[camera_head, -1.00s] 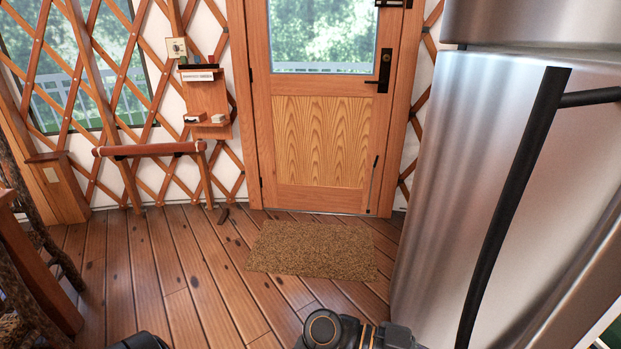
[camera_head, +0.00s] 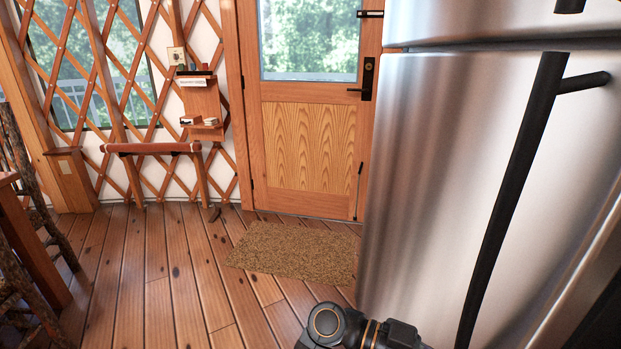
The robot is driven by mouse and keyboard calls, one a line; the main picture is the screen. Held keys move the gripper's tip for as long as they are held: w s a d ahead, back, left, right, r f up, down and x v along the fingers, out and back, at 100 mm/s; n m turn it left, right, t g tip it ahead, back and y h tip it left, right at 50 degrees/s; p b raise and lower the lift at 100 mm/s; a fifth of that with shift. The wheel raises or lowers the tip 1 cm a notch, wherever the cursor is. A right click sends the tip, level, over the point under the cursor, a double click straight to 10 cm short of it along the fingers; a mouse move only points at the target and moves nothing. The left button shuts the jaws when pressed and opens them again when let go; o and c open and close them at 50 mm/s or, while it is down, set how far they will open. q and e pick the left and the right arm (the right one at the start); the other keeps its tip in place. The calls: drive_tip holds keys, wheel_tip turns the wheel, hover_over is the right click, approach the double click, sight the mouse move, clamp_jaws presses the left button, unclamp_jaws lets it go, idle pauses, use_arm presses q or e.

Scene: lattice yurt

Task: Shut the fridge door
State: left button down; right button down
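The fridge door (camera_head: 420,200) is a brushed steel panel filling the right side of the head view. A long black bar handle (camera_head: 510,190) runs down it, tilted in the picture. Along the lower right there is a slanted edge and a dark area beyond it; I cannot tell from this how far open the door stands. Above it is a second steel panel (camera_head: 470,22), with a thin gap between them. Part of my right arm shows at the bottom centre, in front of the fridge. Neither gripper's fingers are in view.
A wooden entrance door (camera_head: 309,148) with a window stands behind. A brown doormat (camera_head: 295,250) lies before it. A small bench (camera_head: 152,149) stands by the lattice wall, and a rustic chair (camera_head: 35,180) is at the left. The plank floor between is clear.

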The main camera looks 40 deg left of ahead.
use_arm(q)
drive_tip(key=shift+w+r, duration=0.25)
drive_tip(key=shift+w, duration=0.05)
drive_tip(key=shift+r, duration=0.15)
idle(0.4)
